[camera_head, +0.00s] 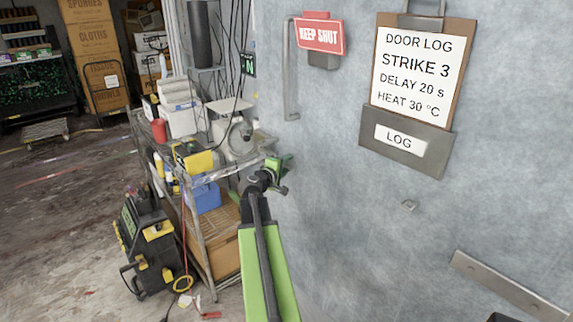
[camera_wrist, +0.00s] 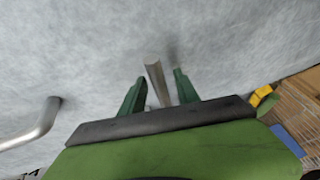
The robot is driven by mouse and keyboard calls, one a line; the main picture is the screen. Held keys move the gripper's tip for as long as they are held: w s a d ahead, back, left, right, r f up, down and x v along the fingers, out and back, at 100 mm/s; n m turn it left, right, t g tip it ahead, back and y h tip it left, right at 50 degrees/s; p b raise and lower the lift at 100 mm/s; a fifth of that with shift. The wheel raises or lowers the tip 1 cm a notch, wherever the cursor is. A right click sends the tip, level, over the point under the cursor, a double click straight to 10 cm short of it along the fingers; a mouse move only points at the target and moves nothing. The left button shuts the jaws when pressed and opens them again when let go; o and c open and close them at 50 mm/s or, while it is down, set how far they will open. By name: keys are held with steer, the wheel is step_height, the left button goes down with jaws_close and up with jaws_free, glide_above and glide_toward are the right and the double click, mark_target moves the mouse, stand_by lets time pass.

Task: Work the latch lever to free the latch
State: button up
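My gripper (camera_head: 284,170) is at the left part of the grey door (camera_head: 340,190), below the long door handle (camera_head: 291,75). In the wrist view, its two green fingers (camera_wrist: 159,77) are apart. A short metal bar (camera_wrist: 155,78), which looks like the latch lever, stands out from the door between them. I see a gap on each side of the bar, so the fingers do not appear to grip it. The bar's near end is close to the palm; I cannot tell if they touch. In the head view I cannot make out the bar at the gripper.
The curved door handle end (camera_wrist: 40,125) is at left in the wrist view. A cluttered wire shelf (camera_head: 205,175) stands left of my arm. A red KEEP SHUT sign (camera_head: 319,36) and a door log clipboard (camera_head: 414,70) are on the door. A black-and-yellow machine (camera_head: 150,240) stands on the floor.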

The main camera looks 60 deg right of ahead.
steer(key=shift+w+a, duration=0.1)
jaws_close()
stand_by(1.3)
